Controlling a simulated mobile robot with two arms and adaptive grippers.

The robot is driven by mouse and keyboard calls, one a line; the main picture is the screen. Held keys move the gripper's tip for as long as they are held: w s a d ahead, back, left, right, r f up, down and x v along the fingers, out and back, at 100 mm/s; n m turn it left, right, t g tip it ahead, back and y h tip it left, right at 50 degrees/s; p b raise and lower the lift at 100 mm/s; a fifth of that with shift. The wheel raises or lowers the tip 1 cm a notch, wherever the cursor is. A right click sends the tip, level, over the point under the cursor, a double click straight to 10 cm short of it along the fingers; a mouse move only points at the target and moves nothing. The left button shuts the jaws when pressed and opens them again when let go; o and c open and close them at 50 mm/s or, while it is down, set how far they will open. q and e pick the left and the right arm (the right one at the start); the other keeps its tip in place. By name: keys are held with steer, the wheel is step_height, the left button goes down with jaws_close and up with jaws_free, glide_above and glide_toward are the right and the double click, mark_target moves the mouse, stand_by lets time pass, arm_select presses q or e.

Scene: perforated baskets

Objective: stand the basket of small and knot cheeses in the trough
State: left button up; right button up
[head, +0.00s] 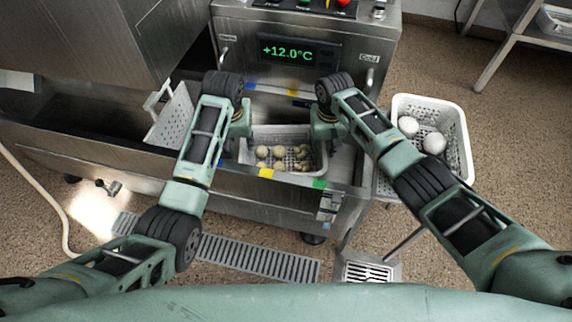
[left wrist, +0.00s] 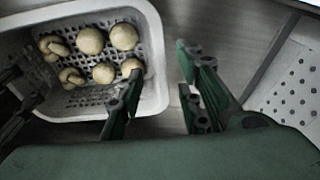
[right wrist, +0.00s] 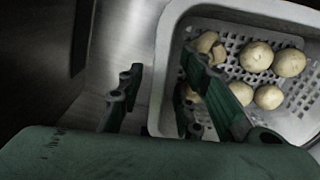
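The white perforated basket (head: 290,134) stands in the metal trough (head: 215,182), under the display. It holds several round small cheeses (head: 279,151) and knot cheeses (head: 302,152). It looks level; its underside is hidden. My left gripper (head: 238,134) is at the basket's left side. In the left wrist view its fingers (left wrist: 160,95) are spread, one over the basket's inside and one outside the rim (left wrist: 156,60). My right gripper (head: 325,128) is at the right side. In the right wrist view its fingers (right wrist: 160,95) are also apart across the rim (right wrist: 163,65). I cannot tell whether fingers touch it.
A white basket with white balls (head: 434,143) stands to the right of the trough. The display (head: 287,51) reads +12.0°C. Blue, yellow and green marks line the trough's edges.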

steer(key=shift+r, duration=0.3)
arm_select(q)
step_height(320, 180, up, 7)
steer(key=s, duration=0.1)
arm_select(e)
step_height(320, 180, up, 12)
steer(key=shift+f, duration=0.25)
stand_by(0.3)
